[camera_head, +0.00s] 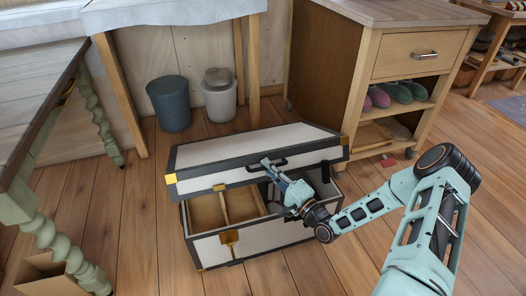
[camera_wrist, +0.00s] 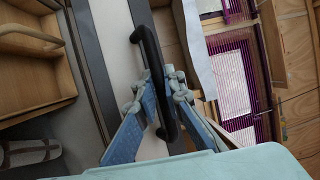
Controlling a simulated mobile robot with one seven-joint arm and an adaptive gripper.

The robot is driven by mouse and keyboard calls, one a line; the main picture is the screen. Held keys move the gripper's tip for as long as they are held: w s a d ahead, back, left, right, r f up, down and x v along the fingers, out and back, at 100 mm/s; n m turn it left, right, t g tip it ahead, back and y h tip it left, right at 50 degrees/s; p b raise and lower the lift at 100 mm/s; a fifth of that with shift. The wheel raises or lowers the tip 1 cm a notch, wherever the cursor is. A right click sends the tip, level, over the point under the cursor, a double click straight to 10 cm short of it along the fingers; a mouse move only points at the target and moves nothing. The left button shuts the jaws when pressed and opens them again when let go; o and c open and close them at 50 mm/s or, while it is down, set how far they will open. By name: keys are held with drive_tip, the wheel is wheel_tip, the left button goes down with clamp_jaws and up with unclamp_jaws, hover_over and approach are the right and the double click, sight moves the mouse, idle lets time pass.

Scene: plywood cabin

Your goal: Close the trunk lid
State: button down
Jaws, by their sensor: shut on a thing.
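The trunk (camera_head: 272,262) is a white chest with dark edges and brass fittings on the plank floor. Its lid (camera_head: 225,155) is partly open, tilted above the box with a gap at the front. Wooden compartments (camera_head: 208,212) show inside. A black handle (camera_head: 280,163) is on the lid's front; it also shows in the wrist view (camera_wrist: 148,50). My gripper (camera_head: 268,166) reaches in from the right and is shut on this handle. In the wrist view, the blue fingers of my gripper (camera_wrist: 163,90) are on both sides of the black bar.
A wooden cabinet (camera_head: 395,62) with slippers on its shelf stands close behind the trunk at right. Two bins (camera_head: 170,104) stand under a table behind it. A green-legged table (camera_head: 40,85) is at left. Floor in front is clear.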

drive_tip(key=s+f+n+t+y, duration=0.1)
drive_tip(key=s+f, duration=0.1)
drive_tip(key=f, duration=0.4)
drive_tip(key=s+d+f+t+y, duration=0.1)
drive_tip(key=s+f, duration=0.2)
drive_tip(key=f, duration=0.4)
drive_tip(key=shift+s+d+n+y, duration=0.3)
drive_tip(key=shift+n, duration=0.1)
drive_tip(key=c, duration=2.3)
unclamp_jaws()
drive_tip(key=v, duration=0.7)
drive_tip(key=shift+s+f, duration=0.15)
